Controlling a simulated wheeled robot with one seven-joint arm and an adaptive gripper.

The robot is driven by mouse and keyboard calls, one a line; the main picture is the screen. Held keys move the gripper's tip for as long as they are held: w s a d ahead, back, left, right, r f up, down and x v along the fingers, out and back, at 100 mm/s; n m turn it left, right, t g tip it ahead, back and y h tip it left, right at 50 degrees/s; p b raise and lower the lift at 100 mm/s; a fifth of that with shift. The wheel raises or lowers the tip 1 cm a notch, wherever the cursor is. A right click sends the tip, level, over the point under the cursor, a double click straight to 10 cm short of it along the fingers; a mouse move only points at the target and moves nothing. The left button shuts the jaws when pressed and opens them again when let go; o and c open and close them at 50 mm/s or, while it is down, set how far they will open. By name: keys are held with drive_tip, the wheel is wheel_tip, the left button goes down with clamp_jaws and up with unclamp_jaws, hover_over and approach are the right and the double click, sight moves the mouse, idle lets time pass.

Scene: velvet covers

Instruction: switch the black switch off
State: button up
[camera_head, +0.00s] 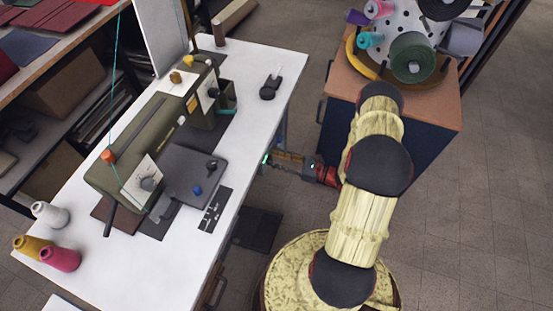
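My gripper (284,161) is at the right edge of the white sewing table, reaching left from the red and black wrist. It is small and dark here, and I cannot tell whether its fingers are open or shut. A small green glowing spot (265,160) shows at the table edge, right by the gripper's end. I cannot tell whether it belongs to the black switch or to the gripper. The switch cannot be made out clearly, nor whether anything touches it.
The white table (262,125) carries an olive sewing machine (140,140), several thread cones and a small black tool (269,88). A wooden-topped cabinet (435,106) with a spool stand (412,58) is at the upper right. A dark pedal (257,229) lies on the floor.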

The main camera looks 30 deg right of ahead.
drive_tip(key=c, duration=0.6)
clamp_jaws()
drive_tip(key=shift+f+t+y+b, duration=0.3)
drive_tip(key=shift+f+b, duration=0.1)
drive_tip(key=shift+b, duration=0.4)
drive_tip(key=shift+s+d+f+t+y+b, duration=0.15)
drive_tip(key=shift+t+y+b, duration=0.4)
drive_tip(key=shift+b, duration=0.5)
drive_tip(key=o, duration=0.9)
unclamp_jaws()
drive_tip(key=shift+c, duration=0.2)
drive_tip(key=v, duration=1.2)
